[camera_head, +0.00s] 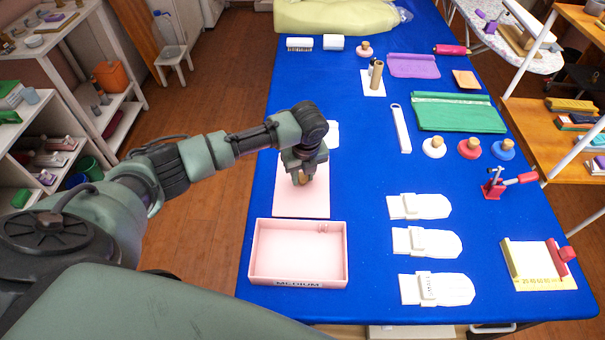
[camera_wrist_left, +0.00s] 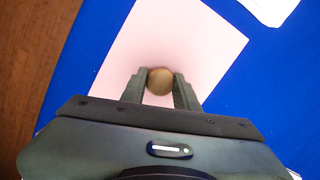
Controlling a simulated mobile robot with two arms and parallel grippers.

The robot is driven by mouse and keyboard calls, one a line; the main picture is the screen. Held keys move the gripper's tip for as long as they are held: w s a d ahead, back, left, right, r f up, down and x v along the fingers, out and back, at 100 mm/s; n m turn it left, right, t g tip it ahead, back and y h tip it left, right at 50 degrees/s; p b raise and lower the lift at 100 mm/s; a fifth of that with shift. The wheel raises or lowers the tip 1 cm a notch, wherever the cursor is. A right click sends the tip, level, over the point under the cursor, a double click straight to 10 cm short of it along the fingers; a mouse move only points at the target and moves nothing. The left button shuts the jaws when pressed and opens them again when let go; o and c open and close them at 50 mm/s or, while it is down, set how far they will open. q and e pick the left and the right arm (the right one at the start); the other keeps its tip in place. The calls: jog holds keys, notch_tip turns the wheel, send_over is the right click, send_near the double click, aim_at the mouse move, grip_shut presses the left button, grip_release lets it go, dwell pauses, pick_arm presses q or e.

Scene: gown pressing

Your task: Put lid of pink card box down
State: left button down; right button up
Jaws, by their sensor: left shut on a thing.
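The pink card box (camera_head: 298,250) stands open and empty at the near left edge of the blue table, with "MEDIUM" on its front. Its flat pink lid (camera_head: 290,203) is just behind it, and the lid also shows in the left wrist view (camera_wrist_left: 180,40). My left gripper (camera_head: 300,178) points down over the lid and is shut on its round wooden knob (camera_wrist_left: 160,81). I cannot tell whether the lid touches the table. My right gripper is not in view.
White folded pieces (camera_head: 420,206) lie in a column right of the box. A white handled strip (camera_head: 401,130) and round-knobbed discs (camera_head: 468,148) lie farther back. Blue table (camera_head: 365,180) is bare between the lid and the white pieces.

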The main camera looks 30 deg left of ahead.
aim_at(304, 189)
pick_arm(q)
jog(key=c, duration=1.1)
grip_release()
jog(key=shift+f, duration=0.1)
jog(key=shift+o, duration=0.2)
notch_tip(304, 189, up, 12)
jog(key=s+d+b, duration=0.1)
jog(key=shift+d, duration=0.2)
jog(key=shift+s, duration=0.2)
